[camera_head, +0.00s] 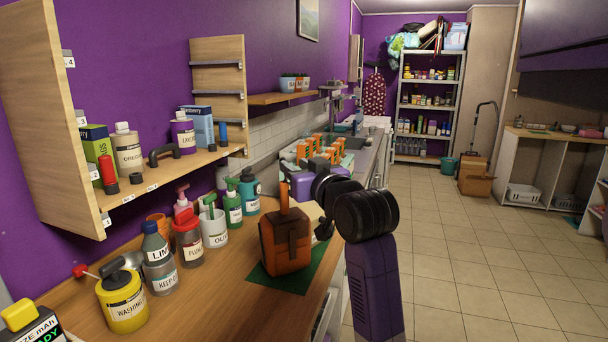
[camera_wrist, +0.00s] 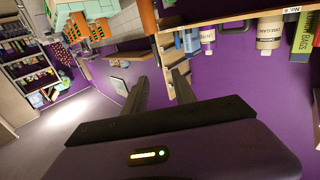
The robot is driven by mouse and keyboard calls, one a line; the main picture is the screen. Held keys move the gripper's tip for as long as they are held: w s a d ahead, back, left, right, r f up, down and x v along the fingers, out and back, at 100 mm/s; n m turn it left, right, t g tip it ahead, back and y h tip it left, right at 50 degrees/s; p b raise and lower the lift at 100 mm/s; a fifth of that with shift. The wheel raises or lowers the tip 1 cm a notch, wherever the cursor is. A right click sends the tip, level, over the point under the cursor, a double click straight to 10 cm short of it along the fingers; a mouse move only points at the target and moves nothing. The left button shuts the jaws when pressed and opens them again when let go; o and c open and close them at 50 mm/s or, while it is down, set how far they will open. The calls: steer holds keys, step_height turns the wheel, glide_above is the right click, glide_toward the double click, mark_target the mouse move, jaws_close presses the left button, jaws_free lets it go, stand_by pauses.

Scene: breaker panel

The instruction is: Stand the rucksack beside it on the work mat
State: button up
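An orange-brown rucksack (camera_head: 285,242) with a dark flap stands roughly upright on the green work mat (camera_head: 292,282) on the wooden counter, in the head view. An orange strap sticks up from its top. My gripper (camera_head: 323,228) is just right of the rucksack, partly hidden by my wrist; I cannot tell in that view whether they touch. In the wrist view, my gripper (camera_wrist: 155,62) shows two dark fingers spread apart with nothing between them. An orange-brown piece at the top edge there may be the rucksack.
Labelled bottles, including a yellow washing container (camera_head: 122,303) and a green pump bottle (camera_head: 232,206), crowd the counter left of and behind the mat. A wooden shelf (camera_head: 150,178) overhangs at left.

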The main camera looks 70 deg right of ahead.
steer(key=shift+v, duration=2.1)
step_height(320, 180, up, 5)
steer(key=t+h, duration=0.2)
steer(key=s+a+f+n+t+y, duration=0.1)
steer(key=s+a+f+y, duration=0.1)
steer(key=a+f, duration=0.9)
steer(key=s+a+f+n+t+y, duration=0.1)
steer(key=a+f+t+y, duration=0.1)
steer(key=a+f, duration=0.8)
steer(key=s+a+f+n+g+y, duration=0.4)
steer(key=s+a+f+y, duration=0.5)
steer(key=s+a+f, duration=0.6)
steer(key=s+a+n, duration=0.2)
steer(key=s, duration=0.1)
steer(key=shift+a+y, duration=0.25)
steer(key=shift+y, duration=0.05)
steer(key=shift+s+a+f, duration=0.1)
steer(key=shift+f, duration=0.05)
